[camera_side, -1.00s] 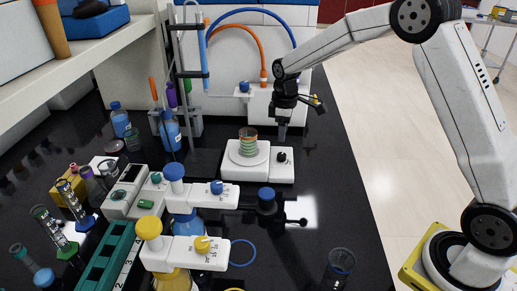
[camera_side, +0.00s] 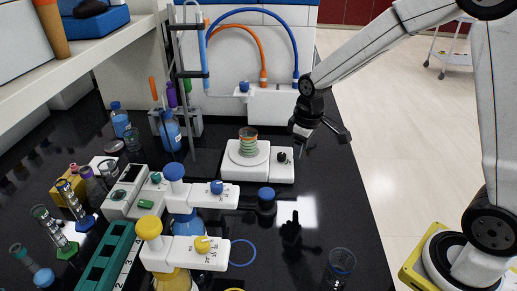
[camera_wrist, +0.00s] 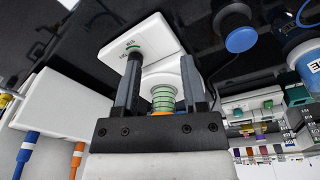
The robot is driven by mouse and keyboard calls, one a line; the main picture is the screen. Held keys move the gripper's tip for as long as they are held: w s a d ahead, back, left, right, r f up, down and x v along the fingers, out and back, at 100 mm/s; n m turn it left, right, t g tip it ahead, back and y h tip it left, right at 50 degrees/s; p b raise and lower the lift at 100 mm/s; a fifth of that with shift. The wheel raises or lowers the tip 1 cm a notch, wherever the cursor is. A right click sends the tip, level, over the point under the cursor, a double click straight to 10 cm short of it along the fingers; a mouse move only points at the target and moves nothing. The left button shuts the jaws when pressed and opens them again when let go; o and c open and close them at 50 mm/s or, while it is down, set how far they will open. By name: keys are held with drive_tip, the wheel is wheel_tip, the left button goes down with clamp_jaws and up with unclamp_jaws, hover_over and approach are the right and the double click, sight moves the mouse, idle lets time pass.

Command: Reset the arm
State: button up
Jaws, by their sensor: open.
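My gripper (camera_side: 302,143) is above the black bench, to the right of the white stirrer (camera_side: 282,169) and apart from it. In the wrist view my gripper (camera_wrist: 160,80) has its two dark fingers apart, with nothing held between them. A small beaker with green and orange bands (camera_side: 248,142) stands on the stirrer's round plate. The beaker also shows in the wrist view (camera_wrist: 163,97), seen beyond the fingers. The stirrer (camera_wrist: 137,38) fills the upper middle there.
A white box with orange and blue hoses (camera_side: 262,108) stands behind. Bottle-top dispensers (camera_side: 185,256) stand in front left, near a green rack (camera_side: 103,262). A blue-capped bottle (camera_side: 266,200) and a glass beaker (camera_side: 339,268) stand nearer. Bench space right of the stirrer is clear.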

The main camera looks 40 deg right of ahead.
drive_tip(key=s+a+f+m+t, duration=0.1)
drive_tip(key=s+a+m, duration=0.1)
drive_tip(key=s, duration=1.1)
drive_tip(key=shift+f+m, duration=0.25)
drive_tip(key=shift+m, duration=0.65)
drive_tip(key=shift+a, duration=0.1)
